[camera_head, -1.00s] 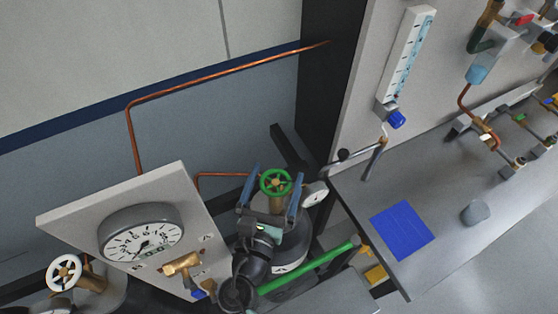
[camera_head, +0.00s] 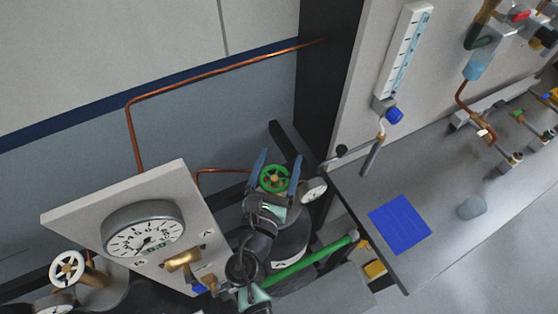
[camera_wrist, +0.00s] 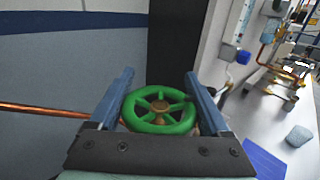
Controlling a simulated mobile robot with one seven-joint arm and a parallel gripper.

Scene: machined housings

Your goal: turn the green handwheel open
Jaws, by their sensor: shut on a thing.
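The green handwheel (camera_head: 274,179) is a spoked ring with a brass-coloured hub, on top of a dark cylinder (camera_head: 290,243). In the wrist view the handwheel (camera_wrist: 158,110) fills the space between two blue fingers. My gripper (camera_head: 282,155) is shut on the handwheel, with one finger on each side of its rim. In the wrist view my gripper (camera_wrist: 159,75) has its fingertips reaching past the rim. The valve body under the wheel is mostly hidden by my arm and gripper.
A pale panel with a round gauge (camera_head: 144,235) stands to the left, with a white handwheel (camera_head: 68,268) beyond it. A small gauge (camera_head: 313,190) sits close on the wheel's right. A bench with a blue square (camera_head: 400,224) is further right. A copper pipe (camera_head: 220,76) runs behind.

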